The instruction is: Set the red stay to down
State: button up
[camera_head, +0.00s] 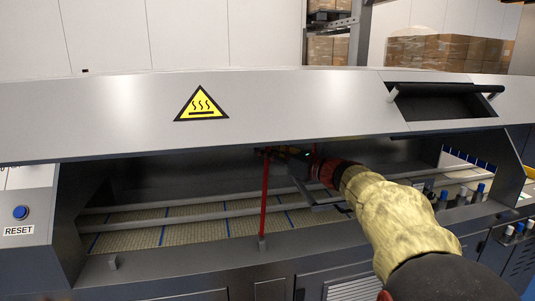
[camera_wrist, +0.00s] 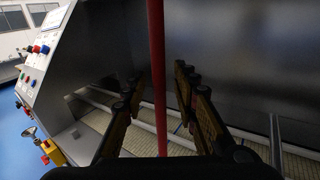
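The red stay (camera_head: 264,200) is a thin red rod. It stands upright between the machine's front sill and the underside of the raised grey hood (camera_head: 150,115). My gripper (camera_head: 270,153) reaches in from the right, under the hood's front edge, at the stay's upper end. In the wrist view the red stay (camera_wrist: 158,75) runs down the middle, between the two spread fingers of my gripper (camera_wrist: 159,80). There is a gap on both sides of the rod, so the gripper is open and not clamped on it. The stay's top end is hidden by the hood.
Inside the machine lies a beige belt (camera_head: 190,236) with blue lines and grey rails. A grey handle-like bar (camera_head: 325,207) is below my gripper. A RESET button (camera_head: 20,212) is at left. Several knobs (camera_head: 479,190) are at right.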

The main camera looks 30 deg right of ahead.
jog(key=c, duration=0.3)
jog(key=c, duration=0.4)
grip_shut()
dwell(0.3)
